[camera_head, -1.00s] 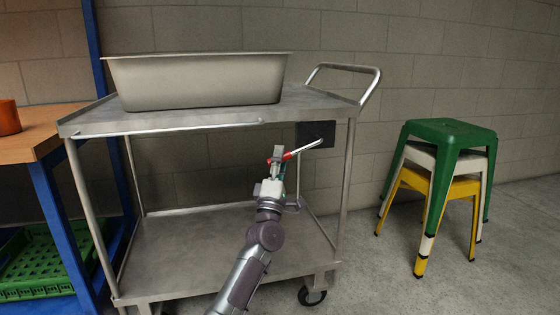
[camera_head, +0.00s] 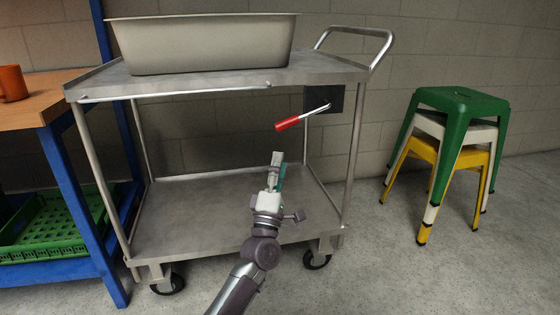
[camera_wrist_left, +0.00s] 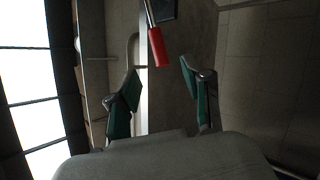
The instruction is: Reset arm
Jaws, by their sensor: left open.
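My left gripper (camera_head: 276,170) is in front of the metal cart, below and a little left of the red-gripped lever (camera_head: 289,123). In the left wrist view its two green-padded fingers (camera_wrist_left: 160,88) stand apart with nothing between them. The lever's red grip (camera_wrist_left: 158,47) is beyond the fingertips there and apart from them. The lever's metal rod runs to a dark plate (camera_head: 324,99) under the cart's top shelf. My right gripper is in neither view.
The metal cart (camera_head: 200,84) carries a large beige tub (camera_head: 205,45); its lower shelf (camera_head: 190,215) is bare. A wooden-topped blue bench (camera_head: 45,98) with an orange mug (camera_head: 12,83) and green crate (camera_head: 50,230) is left. Stacked stools (camera_head: 458,105) stand right, with open floor around.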

